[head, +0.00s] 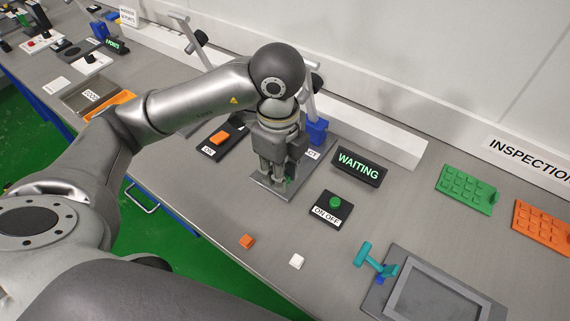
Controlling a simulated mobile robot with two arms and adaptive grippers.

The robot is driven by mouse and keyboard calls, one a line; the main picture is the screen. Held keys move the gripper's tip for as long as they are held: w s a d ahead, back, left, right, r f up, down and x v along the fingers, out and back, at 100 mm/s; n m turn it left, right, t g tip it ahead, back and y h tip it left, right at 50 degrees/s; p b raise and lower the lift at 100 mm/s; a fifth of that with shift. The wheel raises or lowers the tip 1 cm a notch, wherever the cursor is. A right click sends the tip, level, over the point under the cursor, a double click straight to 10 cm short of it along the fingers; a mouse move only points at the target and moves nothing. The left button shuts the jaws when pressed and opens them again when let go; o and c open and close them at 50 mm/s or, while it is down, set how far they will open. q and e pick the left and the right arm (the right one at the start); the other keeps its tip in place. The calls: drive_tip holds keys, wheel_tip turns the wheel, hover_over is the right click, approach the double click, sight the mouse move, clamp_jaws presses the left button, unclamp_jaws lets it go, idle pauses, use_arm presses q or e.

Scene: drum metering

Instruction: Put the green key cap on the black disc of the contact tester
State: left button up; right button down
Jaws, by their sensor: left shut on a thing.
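My left gripper (275,185) points down over the grey plate (262,190) of a station whose label (313,154) is partly hidden and ends in "CT". It is shut on a small green piece, the green key cap (289,181), which shows only as a sliver by the fingers. The black disc is hidden behind the gripper. I cannot tell whether the cap touches it. My right gripper is not in view.
A display (359,166) reads "WAITING". A green button (335,202) sits on an "ON OFF" box in front. An orange cap (247,241) and a white cap (297,261) lie near the front edge. A teal tool (375,261) and green keypad (467,189) are at right.

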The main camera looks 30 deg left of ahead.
use_arm(q)
drive_tip(key=w+a+f, duration=0.1)
drive_tip(key=w+f, duration=0.1)
drive_tip(key=w+a+f, duration=0.2)
drive_tip(key=w+f, duration=0.1)
drive_tip(key=w+a+f+p, duration=0.1)
drive_tip(key=w+a+f, duration=0.1)
drive_tip(key=w, duration=0.1)
drive_tip(key=shift+w+f, duration=0.2)
drive_tip(key=shift+f, duration=0.1)
drive_tip(key=shift+w+a+f, duration=0.1)
drive_tip(key=shift+w+f, duration=0.1)
drive_tip(key=shift+f, duration=0.05)
wheel_tip(320, 180, down, 3)
drive_tip(key=shift+w+f+p, duration=0.1)
drive_tip(key=shift+f+p, duration=0.1)
drive_tip(key=shift+p, duration=0.6)
drive_tip(key=shift+f, duration=0.1)
drive_tip(key=shift+o, duration=1.1)
drive_tip(key=shift+f, duration=0.1)
drive_tip(key=o, duration=0.4)
drive_tip(key=shift+o, duration=0.2)
